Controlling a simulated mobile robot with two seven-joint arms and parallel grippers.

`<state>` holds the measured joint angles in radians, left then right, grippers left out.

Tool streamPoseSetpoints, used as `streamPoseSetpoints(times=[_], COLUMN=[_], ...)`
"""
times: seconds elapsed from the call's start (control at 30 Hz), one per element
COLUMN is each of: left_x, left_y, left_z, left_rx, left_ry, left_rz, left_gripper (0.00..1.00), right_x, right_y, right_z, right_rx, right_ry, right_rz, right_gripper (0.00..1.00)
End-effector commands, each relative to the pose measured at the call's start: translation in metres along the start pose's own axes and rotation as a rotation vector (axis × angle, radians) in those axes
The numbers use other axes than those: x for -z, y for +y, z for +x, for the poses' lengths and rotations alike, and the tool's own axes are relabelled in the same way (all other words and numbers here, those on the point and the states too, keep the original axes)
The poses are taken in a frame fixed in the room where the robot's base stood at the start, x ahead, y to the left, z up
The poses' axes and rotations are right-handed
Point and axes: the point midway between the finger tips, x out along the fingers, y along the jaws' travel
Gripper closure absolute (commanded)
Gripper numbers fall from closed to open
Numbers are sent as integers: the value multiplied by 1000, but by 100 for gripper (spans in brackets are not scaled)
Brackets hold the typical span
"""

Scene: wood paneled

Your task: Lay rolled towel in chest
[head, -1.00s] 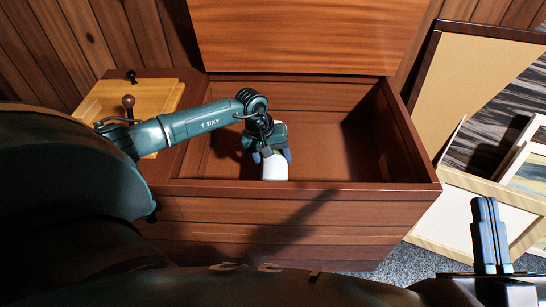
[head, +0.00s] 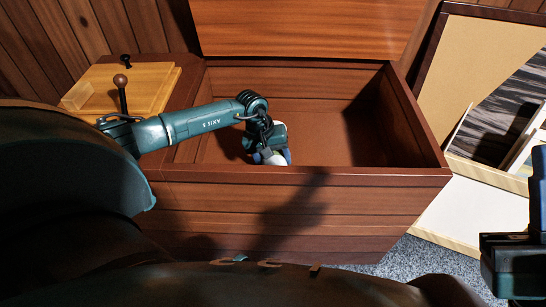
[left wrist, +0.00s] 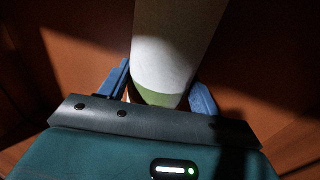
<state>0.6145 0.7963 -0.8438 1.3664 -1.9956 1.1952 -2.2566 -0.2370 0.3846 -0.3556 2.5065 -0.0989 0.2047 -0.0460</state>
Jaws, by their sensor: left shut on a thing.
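The open wooden chest (head: 300,172) stands in the middle of the head view, its lid (head: 300,28) raised at the back. My left gripper (head: 271,158) is down inside the chest, near its front wall, shut on the rolled towel (head: 267,157). In the head view only a little of the white towel shows; the front wall hides the rest. In the left wrist view the towel (left wrist: 172,50) is white with a green end, between the blue fingers. Whether it touches the chest floor cannot be seen. My right gripper (head: 540,185) is at the right edge, partly cut off, outside the chest.
A small wooden box with a dark knob (head: 122,92) sits left of the chest. Framed boards (head: 480,70) lean at the right, and grey carpet (head: 440,262) shows below. The chest's right half (head: 335,130) is clear.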

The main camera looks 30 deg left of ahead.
Motion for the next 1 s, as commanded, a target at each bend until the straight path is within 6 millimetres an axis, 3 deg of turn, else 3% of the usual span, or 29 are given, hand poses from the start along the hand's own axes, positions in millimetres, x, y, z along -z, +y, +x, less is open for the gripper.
streamPoseSetpoints(times=[0.53,0.57,0.83,1.0], left_x=[0,0,0,0], left_y=[-1,-1,-1,-1], left_z=[5,5,5,5], left_rx=[-1,-1,0,0], left_ry=[0,0,0,0], left_rz=[1,1,0,0], left_gripper=[66,36,14,12], right_x=[0,0,0,0], right_y=[0,0,0,0], right_z=[0,0,0,0], right_rx=[0,0,0,0], right_ry=[0,0,-1,-1], right_rz=[0,0,1,1], right_gripper=[100,100,100,100])
